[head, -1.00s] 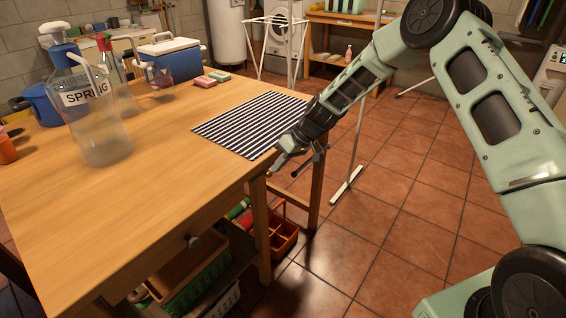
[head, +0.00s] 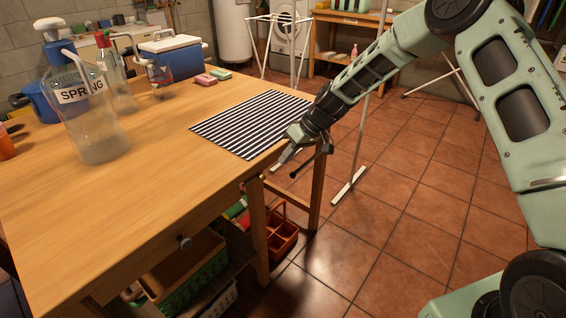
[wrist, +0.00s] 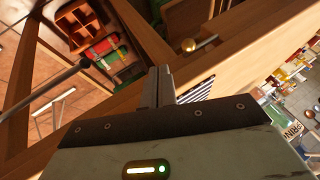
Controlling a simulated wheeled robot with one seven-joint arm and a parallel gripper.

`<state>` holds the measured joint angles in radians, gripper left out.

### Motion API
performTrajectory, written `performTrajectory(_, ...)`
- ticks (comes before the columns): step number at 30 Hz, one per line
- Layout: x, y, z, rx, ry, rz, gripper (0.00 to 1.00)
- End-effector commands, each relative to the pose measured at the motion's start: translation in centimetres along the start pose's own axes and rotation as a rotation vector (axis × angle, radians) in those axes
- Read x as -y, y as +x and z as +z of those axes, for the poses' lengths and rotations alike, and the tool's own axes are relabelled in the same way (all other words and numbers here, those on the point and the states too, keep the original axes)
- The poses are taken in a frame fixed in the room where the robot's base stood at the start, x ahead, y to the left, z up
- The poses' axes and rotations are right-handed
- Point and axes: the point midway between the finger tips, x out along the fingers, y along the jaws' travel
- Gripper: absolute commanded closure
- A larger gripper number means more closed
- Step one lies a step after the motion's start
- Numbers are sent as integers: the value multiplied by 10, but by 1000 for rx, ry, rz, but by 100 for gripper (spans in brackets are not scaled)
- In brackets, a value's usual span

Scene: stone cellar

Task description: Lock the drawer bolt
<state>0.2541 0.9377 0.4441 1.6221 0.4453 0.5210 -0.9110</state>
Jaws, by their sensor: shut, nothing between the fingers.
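The wooden table's drawer front carries a round knob (head: 184,242), seen in the head view at the lower left. In the wrist view a brass-coloured round knob on a short stem (wrist: 188,45) shows above and to the right of my fingertips; I cannot tell whether it is the drawer knob or part of the bolt. No bolt can be made out clearly in the head view. My gripper (head: 285,160) is near the table's right front corner, well right of the drawer knob. In the wrist view its fingers (wrist: 158,86) are shut together, with nothing between them.
A striped cloth (head: 250,122) lies on the table (head: 130,195) near my gripper. A large bottle (head: 93,120), a blue cooler (head: 172,60) and several small items stand further back. An orange divided caddy (head: 281,235) sits below the tabletop. Tiled floor is open on the right.

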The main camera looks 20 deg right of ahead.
Motion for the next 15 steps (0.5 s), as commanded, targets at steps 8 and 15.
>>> performTrajectory(8, -1, -49, 0, -3, 0, 3, 100)
performTrajectory(15, -1, -75, 0, -1, 0, 2, 100)
